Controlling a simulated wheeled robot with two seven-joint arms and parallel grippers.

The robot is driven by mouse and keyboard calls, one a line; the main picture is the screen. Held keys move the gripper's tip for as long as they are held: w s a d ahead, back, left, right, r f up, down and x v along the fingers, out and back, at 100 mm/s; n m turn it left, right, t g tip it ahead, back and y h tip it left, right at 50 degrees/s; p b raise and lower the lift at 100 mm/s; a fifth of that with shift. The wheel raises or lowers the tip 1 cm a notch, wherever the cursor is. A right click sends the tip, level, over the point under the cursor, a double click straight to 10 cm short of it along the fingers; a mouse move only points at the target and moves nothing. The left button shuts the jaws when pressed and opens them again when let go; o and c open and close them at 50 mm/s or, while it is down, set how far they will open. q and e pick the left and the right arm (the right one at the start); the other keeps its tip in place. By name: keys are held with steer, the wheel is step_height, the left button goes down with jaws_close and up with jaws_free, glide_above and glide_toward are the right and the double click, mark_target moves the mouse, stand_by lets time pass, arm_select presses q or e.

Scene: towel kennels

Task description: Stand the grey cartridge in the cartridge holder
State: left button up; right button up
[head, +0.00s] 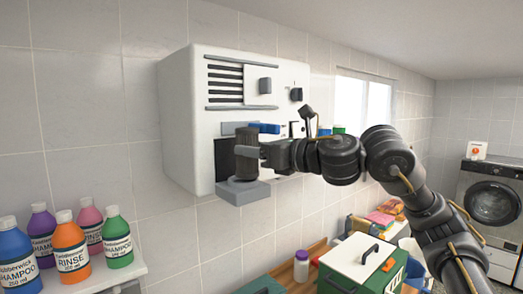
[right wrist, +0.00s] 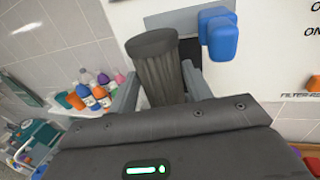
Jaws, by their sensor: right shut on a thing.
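The cartridge (head: 246,156) is a dark grey, pleated cylinder with a flat top, standing upright in front of the white wall unit. It also shows in the right wrist view (right wrist: 158,72). My right gripper (head: 260,152) is shut on it from the right, with a finger on each side. The cartridge holder (head: 245,193) is a grey block jutting out at the bottom of the unit. The cartridge's lower end is at a dark round seat on the holder; I cannot tell whether it touches or is seated. My left gripper is not in view.
The white wall unit (head: 202,95) has a vent, knobs and a blue handle (head: 264,128) close behind the cartridge. Several bottles stand on a shelf (head: 100,275) at the left. A green and white box (head: 350,268) is below right. A washer (head: 490,204) is far right.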

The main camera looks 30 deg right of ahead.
steer(key=shift+w+a+f, duration=0.15)
steer(key=shift+w+f, duration=0.05)
steer(key=shift+w, duration=0.75)
steer(key=shift+w+f+b, duration=0.2)
steer(key=shift+w+b, duration=0.05)
steer(key=shift+b, duration=0.1)
steer(key=shift+s+f+b, duration=0.1)
steer(key=shift+f+b, duration=0.6)
steer(key=shift+f, duration=0.05)
steer(key=o, duration=1.1)
steer(key=shift+s, duration=0.1)
